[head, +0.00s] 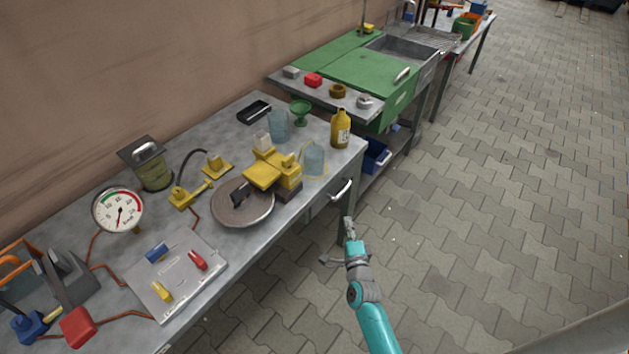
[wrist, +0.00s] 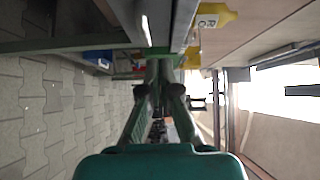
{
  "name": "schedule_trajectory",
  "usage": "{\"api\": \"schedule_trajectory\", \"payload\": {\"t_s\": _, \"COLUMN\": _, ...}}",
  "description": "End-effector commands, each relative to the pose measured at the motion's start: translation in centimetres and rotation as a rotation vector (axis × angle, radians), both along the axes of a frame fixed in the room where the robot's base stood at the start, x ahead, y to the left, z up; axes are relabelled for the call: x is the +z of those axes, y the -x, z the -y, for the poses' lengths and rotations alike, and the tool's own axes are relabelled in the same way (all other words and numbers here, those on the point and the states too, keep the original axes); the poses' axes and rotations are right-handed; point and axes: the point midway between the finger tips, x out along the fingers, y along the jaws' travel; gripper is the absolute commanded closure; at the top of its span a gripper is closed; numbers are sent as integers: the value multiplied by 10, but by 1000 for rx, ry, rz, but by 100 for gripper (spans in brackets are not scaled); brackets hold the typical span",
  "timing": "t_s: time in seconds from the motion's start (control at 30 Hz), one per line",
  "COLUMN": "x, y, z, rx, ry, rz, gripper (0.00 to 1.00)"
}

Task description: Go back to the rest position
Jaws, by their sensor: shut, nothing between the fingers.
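My gripper (head: 349,226) is at the end of my teal arm in the head view, beside the front edge of the grey workbench (head: 290,243) and over the paved floor. It is small there, shut and empty. In the wrist view my gripper (wrist: 159,92) shows at the middle, with the underside and edge of a bench beyond it. Nothing is held between the fingers.
The bench carries a pressure gauge (head: 118,210), a round plate (head: 243,203), a yellow bottle (head: 340,128) and a white panel (head: 178,289) with coloured handles. A drawer handle (head: 341,190) sticks out near my gripper. Paved floor (head: 500,190) to the right is clear.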

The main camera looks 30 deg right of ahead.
Motion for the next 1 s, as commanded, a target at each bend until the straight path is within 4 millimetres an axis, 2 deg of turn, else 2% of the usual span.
{"api": "schedule_trajectory", "payload": {"t_s": 0.23, "x": -2, "y": 5, "z": -4, "rx": 4, "ry": 8, "rz": -8, "gripper": 100}}
{"api": "schedule_trajectory", "payload": {"t_s": 0.37, "x": -6, "y": 28, "z": -21, "rx": 27, "ry": 66, "rz": -50, "gripper": 100}}
{"api": "schedule_trajectory", "payload": {"t_s": 0.67, "x": -2, "y": 129, "z": -90, "rx": 138, "ry": 364, "rz": -218, "gripper": 100}}
{"api": "schedule_trajectory", "payload": {"t_s": 0.87, "x": 17, "y": 197, "z": -127, "rx": 218, "ry": 580, "rz": -320, "gripper": 100}}
{"api": "schedule_trajectory", "payload": {"t_s": 1.0, "x": 37, "y": 242, "z": -148, "rx": 278, "ry": 736, "rz": -381, "gripper": 100}}
